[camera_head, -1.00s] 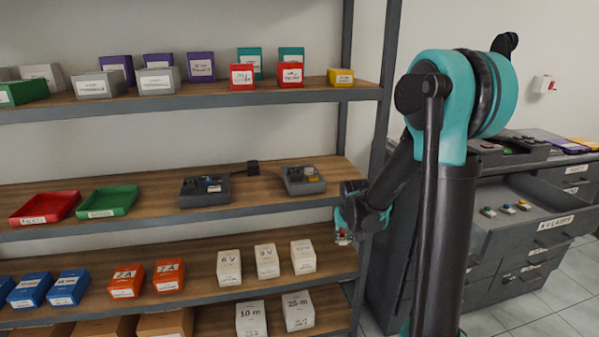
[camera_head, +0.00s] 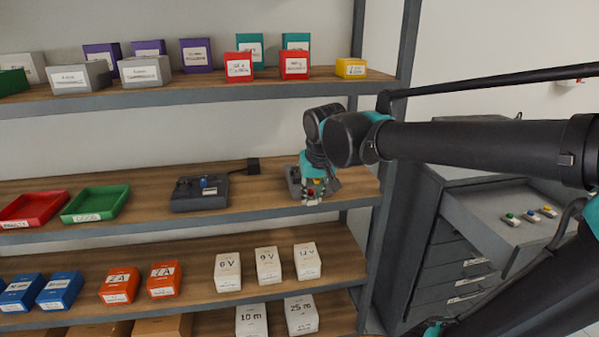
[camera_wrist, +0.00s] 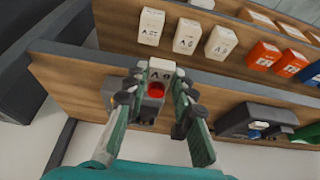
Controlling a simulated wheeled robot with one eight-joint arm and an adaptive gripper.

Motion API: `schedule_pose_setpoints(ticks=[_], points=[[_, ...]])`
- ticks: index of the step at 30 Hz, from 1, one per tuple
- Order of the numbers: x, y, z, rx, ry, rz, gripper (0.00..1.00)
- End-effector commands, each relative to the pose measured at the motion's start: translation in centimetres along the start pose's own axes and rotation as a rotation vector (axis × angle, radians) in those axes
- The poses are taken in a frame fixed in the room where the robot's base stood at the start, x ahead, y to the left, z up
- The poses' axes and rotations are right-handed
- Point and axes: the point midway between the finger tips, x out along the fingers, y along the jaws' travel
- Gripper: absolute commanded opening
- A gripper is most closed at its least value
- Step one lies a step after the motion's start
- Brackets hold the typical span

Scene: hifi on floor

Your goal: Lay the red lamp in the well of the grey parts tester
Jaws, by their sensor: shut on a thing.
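The red lamp (camera_wrist: 156,91) shows as a small red dome between my fingers in the wrist view. A pale lettered face lies against it; I cannot tell whether it is part of the lamp. My gripper (camera_head: 312,194) is shut on the lamp, at the front of a grey tester (camera_head: 293,180) at the right end of the middle shelf. The gripper hides much of that tester, including any well. I cannot tell whether the lamp touches it. A second grey device (camera_head: 199,195) with a blue part on top stands further left.
A green tray (camera_head: 96,203) and a red tray (camera_head: 32,208) stand left on the middle shelf. Boxes fill the shelves above and below. An open drawer (camera_head: 490,220) with several small lamps is at the right.

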Motion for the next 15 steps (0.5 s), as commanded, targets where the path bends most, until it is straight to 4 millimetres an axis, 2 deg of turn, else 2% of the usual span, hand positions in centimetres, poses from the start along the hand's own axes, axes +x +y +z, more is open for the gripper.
schedule_pose_setpoints(ticks=[15], points=[[4.0, 0.1, -9.5, 0.002, 0.0, 0.001, 0.02]])
